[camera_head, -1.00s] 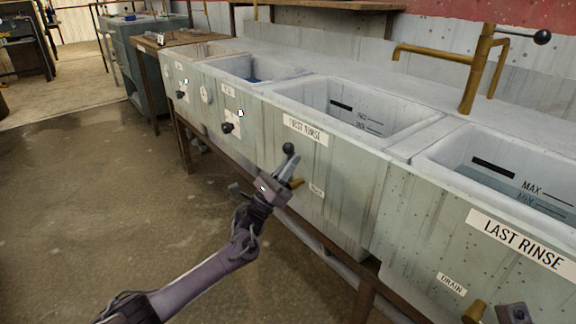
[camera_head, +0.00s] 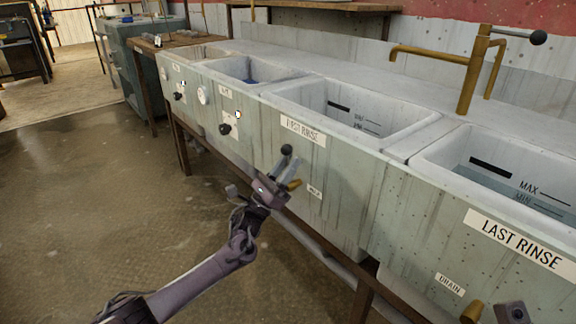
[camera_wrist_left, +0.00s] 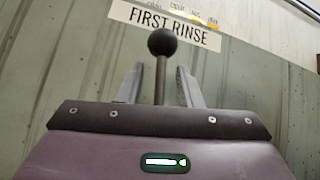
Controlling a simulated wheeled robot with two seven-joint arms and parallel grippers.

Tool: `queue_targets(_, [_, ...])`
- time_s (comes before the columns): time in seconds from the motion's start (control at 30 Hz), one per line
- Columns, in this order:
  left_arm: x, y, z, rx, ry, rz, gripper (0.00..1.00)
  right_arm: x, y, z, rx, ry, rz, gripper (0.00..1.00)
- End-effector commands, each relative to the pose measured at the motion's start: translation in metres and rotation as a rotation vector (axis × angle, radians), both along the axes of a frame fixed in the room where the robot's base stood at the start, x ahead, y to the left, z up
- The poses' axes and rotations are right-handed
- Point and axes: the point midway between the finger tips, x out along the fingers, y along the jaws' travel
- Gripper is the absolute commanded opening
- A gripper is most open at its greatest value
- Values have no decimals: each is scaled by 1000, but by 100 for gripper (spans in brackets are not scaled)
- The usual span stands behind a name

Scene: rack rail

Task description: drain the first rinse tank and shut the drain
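The first rinse tank (camera_head: 350,168) is a pale green basin with a FIRST RINSE label (camera_head: 303,131). No water shows in the part of its inside that I see. On its front is a drain lever with a black ball knob (camera_head: 287,150), pointing up; the knob also shows in the wrist view (camera_wrist_left: 162,42). A brass outlet (camera_head: 294,185) and a small label (camera_head: 315,192) are beside it. My left gripper (camera_head: 285,170) is at the lever. In the wrist view its fingers (camera_wrist_left: 160,85) are apart, one each side of the lever rod, with gaps showing.
The last rinse tank (camera_head: 425,230) stands at the right, with water inside, a DRAIN label (camera_head: 450,284) and a brass outlet (camera_head: 473,312). A brass tap (camera_head: 470,75) rises behind the tanks. Other tanks with black knobs (camera_head: 225,129) are at the left. The floor (camera_head: 110,210) in front is clear.

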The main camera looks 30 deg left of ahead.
Motion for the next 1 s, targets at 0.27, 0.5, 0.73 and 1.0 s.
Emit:
queue_targets(0.27, [-23, 11, -28, -1, 6, 2, 33, 0, 0, 4, 1, -1, 0, 36])
queue_targets(0.5, [-44, 22, -52, -1, 3, 0, 33, 0, 0, 3, 2, 6, 0, 36])
queue_targets(0.73, [-49, 24, -57, 0, 1, -1, 33, 0, 0, 3, 2, 8, 0, 36])
queue_targets(1.0, [-48, 24, -56, 0, 1, -1, 33, 0, 0, 2, 2, 8, 0, 36])
